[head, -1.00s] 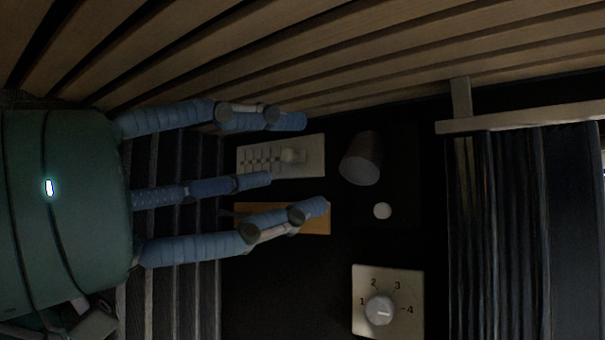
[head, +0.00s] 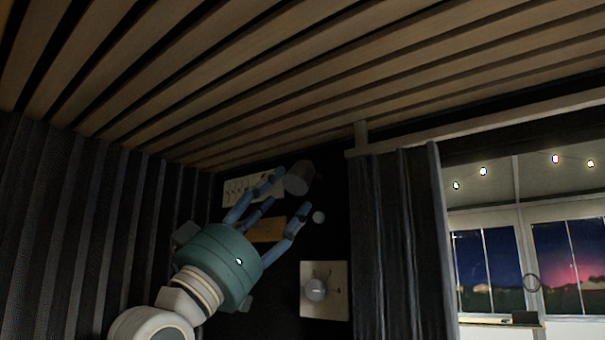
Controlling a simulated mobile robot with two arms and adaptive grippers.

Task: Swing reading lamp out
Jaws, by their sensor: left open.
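The reading lamp appears to be the dark grey cylinder (head: 298,178) on the black wall panel in the head view. A small pale round knob (head: 318,217) sits just below it. My left gripper (head: 283,203) has a green palm and blue fingers. It is open, with its fingers spread toward the panel. The upper fingertip is close to the lamp's left side and the lower fingertip is close to the knob; I cannot tell whether either touches. My right gripper is not in view.
A white slider plate (head: 236,192) and an orange-brown wooden block (head: 268,229) are partly behind my fingers. A cream dial plate (head: 338,305) is below. A dark curtain (head: 395,240) hangs right, beside windows (head: 485,270). Slatted ceiling (head: 300,60) is close above.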

